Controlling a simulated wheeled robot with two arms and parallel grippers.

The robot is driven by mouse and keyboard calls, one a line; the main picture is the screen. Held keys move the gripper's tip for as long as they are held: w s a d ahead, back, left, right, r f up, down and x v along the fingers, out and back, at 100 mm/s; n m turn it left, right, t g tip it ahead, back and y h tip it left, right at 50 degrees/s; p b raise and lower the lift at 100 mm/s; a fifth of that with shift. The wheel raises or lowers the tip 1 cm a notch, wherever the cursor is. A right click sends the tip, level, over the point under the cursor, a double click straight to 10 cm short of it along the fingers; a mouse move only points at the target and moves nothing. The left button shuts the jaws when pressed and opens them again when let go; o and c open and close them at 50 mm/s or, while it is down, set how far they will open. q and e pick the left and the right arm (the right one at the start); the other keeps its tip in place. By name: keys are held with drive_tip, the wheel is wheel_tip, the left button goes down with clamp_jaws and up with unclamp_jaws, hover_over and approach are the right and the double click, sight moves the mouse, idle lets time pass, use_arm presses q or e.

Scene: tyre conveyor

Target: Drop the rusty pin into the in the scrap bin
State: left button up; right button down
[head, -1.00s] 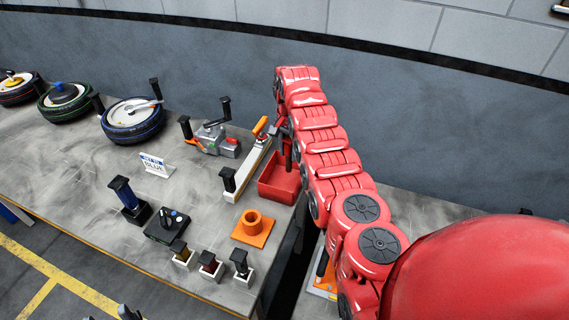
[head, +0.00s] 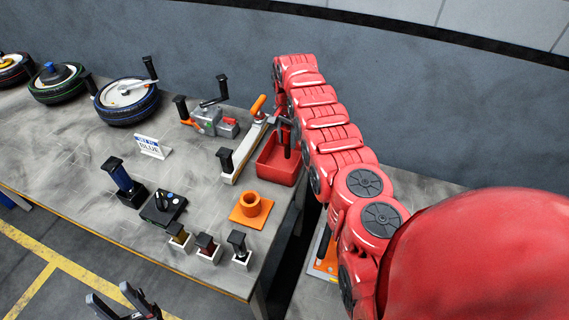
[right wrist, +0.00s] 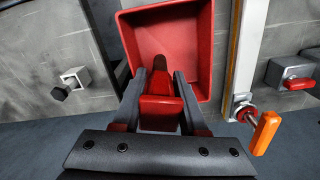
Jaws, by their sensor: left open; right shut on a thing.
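The scrap bin, a red open box (head: 276,174), stands at the right end of the grey bench. It also shows in the right wrist view (right wrist: 206,50). My right gripper (head: 284,123) is over the bin, pointing down. In the right wrist view its fingers (right wrist: 162,88) are shut on the rusty pin, which has a red grip and a dark brown shaft (right wrist: 160,62). The pin (head: 287,146) hangs over the bin's opening; I cannot tell how far its lower end reaches in. My left gripper (head: 109,293) is open and empty, low over the floor before the bench.
A lever tool with an orange handle (head: 240,150) lies just left of the bin. An orange socket (head: 251,206), a black control box (head: 163,207) and several small black-handled holders stand nearer the front. Tyres (head: 128,103) line the back left. A gap separates the bench from the right surface.

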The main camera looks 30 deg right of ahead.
sight(287, 127)
drive_tip(key=shift+r, duration=0.1)
drive_tip(key=shift+c, duration=1.8)
unclamp_jaws()
wheel_tip(287, 127, up, 8)
drive_tip(key=b, duration=0.3)
wheel_tip(287, 127, up, 10)
drive_tip(key=p, duration=0.8)
drive_tip(key=shift+f, duration=0.25)
drive_tip(key=shift+f, duration=0.1)
